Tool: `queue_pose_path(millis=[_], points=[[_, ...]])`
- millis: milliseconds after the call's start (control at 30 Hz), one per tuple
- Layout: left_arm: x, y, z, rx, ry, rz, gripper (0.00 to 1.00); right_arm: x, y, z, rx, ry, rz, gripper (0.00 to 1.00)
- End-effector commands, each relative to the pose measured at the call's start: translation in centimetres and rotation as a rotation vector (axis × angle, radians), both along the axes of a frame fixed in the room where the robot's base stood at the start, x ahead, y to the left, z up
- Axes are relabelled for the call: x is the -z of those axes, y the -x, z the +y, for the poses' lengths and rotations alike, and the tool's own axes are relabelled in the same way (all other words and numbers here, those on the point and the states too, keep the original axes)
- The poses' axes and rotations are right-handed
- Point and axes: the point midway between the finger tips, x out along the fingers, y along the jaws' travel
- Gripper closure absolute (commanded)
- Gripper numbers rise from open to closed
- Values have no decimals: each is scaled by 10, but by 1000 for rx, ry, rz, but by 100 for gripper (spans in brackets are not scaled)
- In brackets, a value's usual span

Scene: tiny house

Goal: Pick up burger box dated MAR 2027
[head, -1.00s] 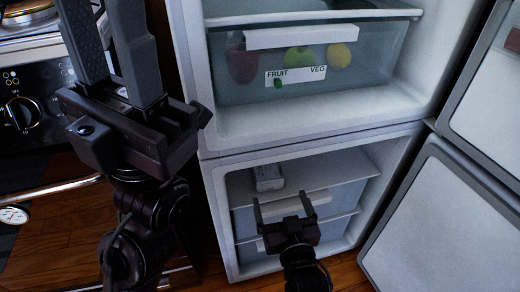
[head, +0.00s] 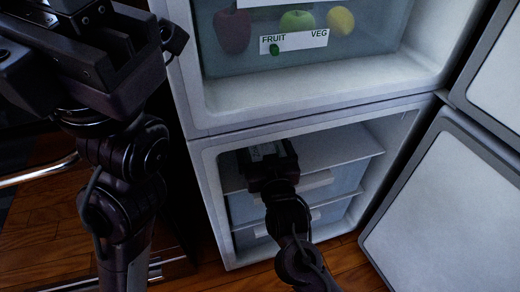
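A small pale box (head: 262,151) stands on the top shelf of the open lower compartment. Only its upper part shows; my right gripper (head: 266,156) covers the rest, and no date can be read on it. My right gripper reaches into the compartment, right at the box. Its fingers are hidden by its own body, so I cannot tell whether they are around the box or closed on it. My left gripper (head: 75,8) is at the upper left, away from the fridge, with its fingers out of clear view.
The lower compartment has a shelf (head: 335,148) with drawers below. Above is a fruit and veg drawer (head: 355,60) with an apple-like red fruit, a green and a yellow one. The open lower door (head: 440,215) stands at right. An oven handle (head: 38,172) is at left.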

Motion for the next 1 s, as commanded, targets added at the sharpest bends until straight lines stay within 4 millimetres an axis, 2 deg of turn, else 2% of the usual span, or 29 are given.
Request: queue_pose_path(millis=[100, 300, 700, 1000], points=[[0, 1, 2, -6, 5, -7, 64, 0, -6, 2, -2, -1, -1, 9], [-2, 1, 2, -7, 6, -7, 64, -1, -6, 2, -2, -1, 1, 9], [-1, 2, 2, -6, 6, -7, 64, 0, -6, 2, -1, -1, 0, 61], [-3, 2, 2, -6, 5, -8, 64, -3, -6, 2, -1, -2, -1, 63]])
